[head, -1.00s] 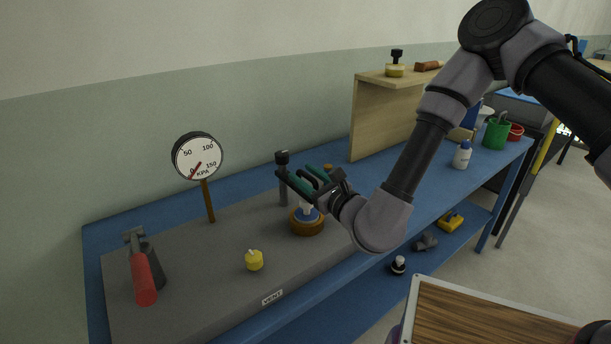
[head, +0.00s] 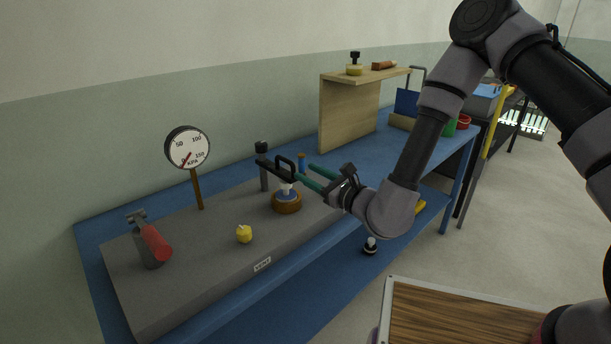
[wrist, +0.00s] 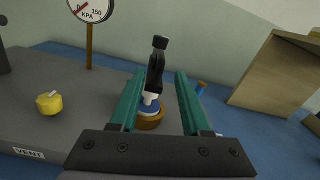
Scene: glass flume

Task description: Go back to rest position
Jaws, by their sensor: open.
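My gripper (head: 312,178) is open, its two teal fingers apart and empty. In the head view it hangs above the right part of the grey panel (head: 215,260), to the right of a brown round fitting (head: 287,203) with a blue and white top. A black handle (head: 275,168) on a grey post stands at that fitting, left of the fingertips. In the wrist view the handle (wrist: 156,65) and the fitting (wrist: 150,118) show between the fingers (wrist: 158,95), farther off. I cannot tell the exact gap to them.
A pressure gauge (head: 187,148) stands on the panel at the back. A red-handled lever (head: 155,243) and a yellow knob (head: 244,234) are at left. A wooden shelf (head: 348,110) stands on the blue bench behind my arm. Open floor lies at right.

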